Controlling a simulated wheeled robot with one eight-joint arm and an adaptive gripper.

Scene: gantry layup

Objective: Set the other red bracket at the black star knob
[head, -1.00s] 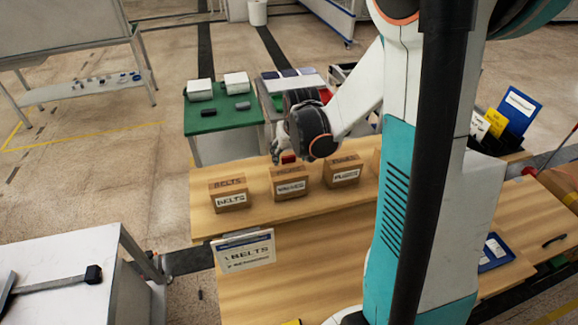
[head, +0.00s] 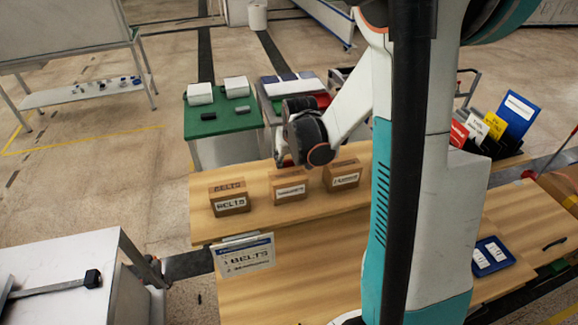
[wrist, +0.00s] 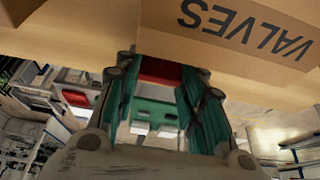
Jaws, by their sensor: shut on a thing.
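My gripper (head: 286,160) is just behind the middle cardboard box on the wooden table, its fingertips largely hidden in the head view. In the wrist view my gripper (wrist: 163,72) is shut on a red bracket (wrist: 160,69), which sits between the two fingertips. A cardboard box marked VALVES (wrist: 245,30) fills the top of the wrist view, close to the fingertips. The red bracket cannot be seen in the head view. I cannot make out a black star knob in either view.
Cardboard boxes stand in a row on the wooden table: the BELTS box (head: 230,198), a middle box (head: 289,186) and a right box (head: 343,174). Behind is a green-topped table (head: 213,126). A blue tray (head: 491,256) lies right.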

